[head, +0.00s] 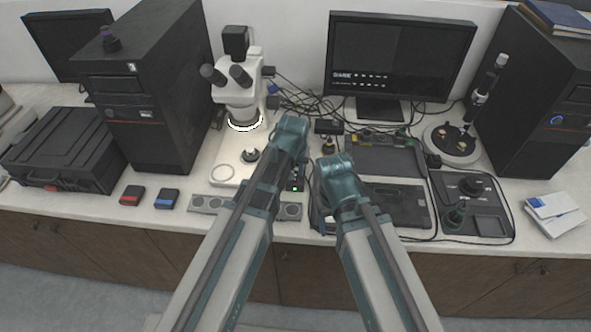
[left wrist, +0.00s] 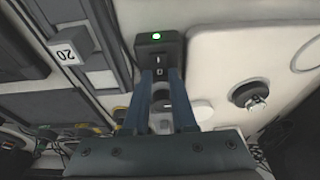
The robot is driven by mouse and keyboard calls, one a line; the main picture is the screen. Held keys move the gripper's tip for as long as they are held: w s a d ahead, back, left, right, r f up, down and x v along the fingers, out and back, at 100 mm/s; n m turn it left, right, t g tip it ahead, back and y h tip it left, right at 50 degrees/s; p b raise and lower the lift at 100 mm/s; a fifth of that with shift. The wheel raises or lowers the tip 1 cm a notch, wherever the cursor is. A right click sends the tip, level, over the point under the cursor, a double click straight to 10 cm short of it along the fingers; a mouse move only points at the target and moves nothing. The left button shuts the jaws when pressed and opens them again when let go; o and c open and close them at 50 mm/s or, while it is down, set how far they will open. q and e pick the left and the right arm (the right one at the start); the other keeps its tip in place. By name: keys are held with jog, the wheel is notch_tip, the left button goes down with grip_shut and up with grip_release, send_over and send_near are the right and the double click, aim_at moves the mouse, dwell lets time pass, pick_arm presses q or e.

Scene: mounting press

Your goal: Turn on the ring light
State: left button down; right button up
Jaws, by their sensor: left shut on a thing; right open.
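The ring light (head: 244,123) glows white around the lower end of the white microscope (head: 240,85). Its small black control box shows a lit green lamp (head: 295,188); the box also shows in the left wrist view (left wrist: 158,42), with white switch marks on its face. My left gripper (left wrist: 160,82) reaches down at this box and is shut, its fingers on either side of a small part at the box's switch. The fingers hide most of that part. In the head view my left wrist hides the fingertips. My right gripper (head: 323,212) is open, low by the dark tray's left edge.
Grey blocks (head: 290,211) lie at the bench front, left of my right gripper. A dark tray (head: 400,205), a black panel with knobs (head: 485,200) and cables lie to the right.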

pick_arm(q)
jog(key=c, duration=0.7)
grip_release()
jog(key=shift+r, duration=0.1)
pick_arm(e)
jog(key=shift+r, duration=0.1)
pick_arm(q)
jog(key=p+v, duration=1.3)
jog(key=shift+r, duration=0.25)
pick_arm(e)
notch_tip(320, 180, up, 13)
pick_arm(q)
jog(key=shift+s, duration=0.1)
jog(key=s+f+m+g+b, duration=0.1)
jog(key=s, duration=0.3)
jog(key=s+f+m+g+b, duration=0.1)
jog(key=s+f+b, duration=0.1)
jog(key=s, duration=0.3)
jog(key=s+f+m+g+y+b, duration=0.1)
jog(key=s+f, duration=0.1)
jog(key=s, duration=0.3)
jog(key=shift+s+f+m, duration=0.1)
jog(key=shift+f+m, duration=0.1)
jog(key=shift+m, duration=0.2)
pick_arm(e)
notch_tip(320, 180, down, 5)
jog(key=shift+r, duration=0.15)
